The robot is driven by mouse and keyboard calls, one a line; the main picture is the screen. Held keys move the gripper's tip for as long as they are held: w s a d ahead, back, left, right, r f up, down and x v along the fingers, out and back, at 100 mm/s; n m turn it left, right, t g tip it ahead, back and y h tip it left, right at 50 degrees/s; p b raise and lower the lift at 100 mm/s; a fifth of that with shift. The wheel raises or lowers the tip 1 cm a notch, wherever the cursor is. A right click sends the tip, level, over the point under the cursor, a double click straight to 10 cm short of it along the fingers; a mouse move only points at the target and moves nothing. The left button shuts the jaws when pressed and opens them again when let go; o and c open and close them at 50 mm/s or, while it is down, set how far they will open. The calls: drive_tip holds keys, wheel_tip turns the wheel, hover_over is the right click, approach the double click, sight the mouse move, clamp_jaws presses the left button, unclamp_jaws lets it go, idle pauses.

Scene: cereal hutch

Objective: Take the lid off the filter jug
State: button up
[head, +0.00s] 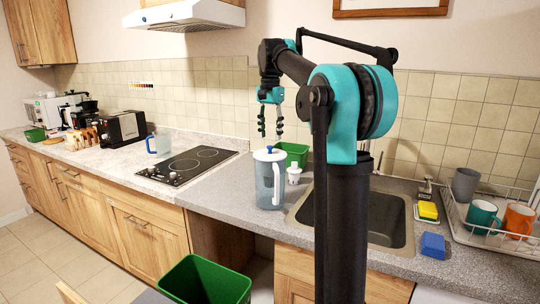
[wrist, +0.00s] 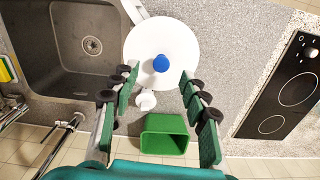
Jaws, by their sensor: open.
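The filter jug (head: 268,188) is clear with a white handle and stands upright on the grey counter left of the sink. Its white lid (head: 262,155) is on top, with a small blue knob (head: 269,149). From above, the round lid (wrist: 145,42) and blue knob (wrist: 161,63) show in the wrist view. My gripper (head: 270,132) is open and empty, pointing down above the lid, with a gap in the head view. In the wrist view its fingertips (wrist: 159,75) stand on either side of the knob, which appears just beyond their midpoint. The lid hides most of the jug there.
A small white item (head: 293,175) stands close beside the jug, and a green bin (head: 297,150) is behind it. The sink (head: 375,216) is to the right, the hob (head: 186,165) to the left. A dish rack (head: 478,238) with mugs is far right.

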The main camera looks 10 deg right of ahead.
sight(270, 146)
drive_tip(key=shift+a+f, duration=0.1)
drive_tip(key=shift+f, duration=2.3)
drive_tip(key=shift+c, duration=0.6)
clamp_jaws()
